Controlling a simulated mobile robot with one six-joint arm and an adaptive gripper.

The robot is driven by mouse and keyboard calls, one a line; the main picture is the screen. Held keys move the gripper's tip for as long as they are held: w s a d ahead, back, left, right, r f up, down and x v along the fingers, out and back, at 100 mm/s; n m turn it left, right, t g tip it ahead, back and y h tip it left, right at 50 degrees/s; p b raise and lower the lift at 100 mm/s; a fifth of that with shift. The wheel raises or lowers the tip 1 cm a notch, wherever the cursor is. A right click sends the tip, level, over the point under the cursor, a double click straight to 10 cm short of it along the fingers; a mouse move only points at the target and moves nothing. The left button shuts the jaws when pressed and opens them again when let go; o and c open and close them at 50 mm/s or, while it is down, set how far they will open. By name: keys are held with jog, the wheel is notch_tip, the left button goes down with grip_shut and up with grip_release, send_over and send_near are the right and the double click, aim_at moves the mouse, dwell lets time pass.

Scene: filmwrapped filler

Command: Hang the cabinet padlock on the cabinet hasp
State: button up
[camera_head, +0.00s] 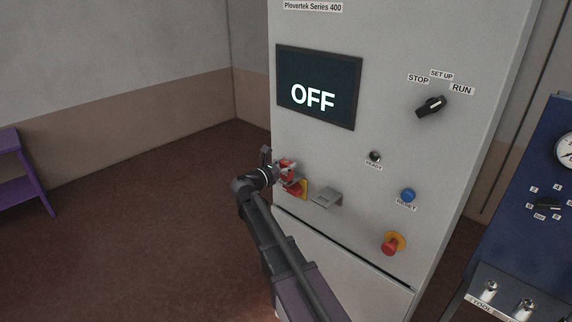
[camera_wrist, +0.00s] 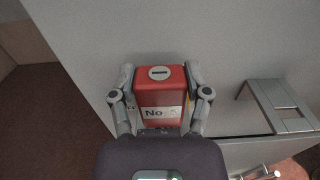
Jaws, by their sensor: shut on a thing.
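My gripper (camera_head: 284,168) is at the front of the pale grey cabinet, below the screen. It is shut on a red padlock (camera_wrist: 160,88), which fills the space between the two fingers in the wrist view. A red and yellow fitting (camera_head: 296,189) sits on the cabinet just below and right of my gripper. A grey metal bracket (camera_head: 326,197) juts out further right; it also shows in the wrist view (camera_wrist: 275,105). I cannot tell whether either is the hasp.
The screen (camera_head: 318,86) reads OFF. A selector knob (camera_head: 431,106), a blue reset button (camera_head: 408,195) and a red stop button (camera_head: 391,244) are to the right. A blue panel (camera_head: 535,215) stands at far right. Open floor lies left, with a purple table (camera_head: 20,185) beyond.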

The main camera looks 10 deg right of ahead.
jog(key=shift+s+f, duration=0.1)
jog(key=shift+f, duration=0.15)
dwell(0.8)
jog(key=o, duration=1.3)
jog(key=v, duration=1.2)
jog(key=shift+d, duration=0.1)
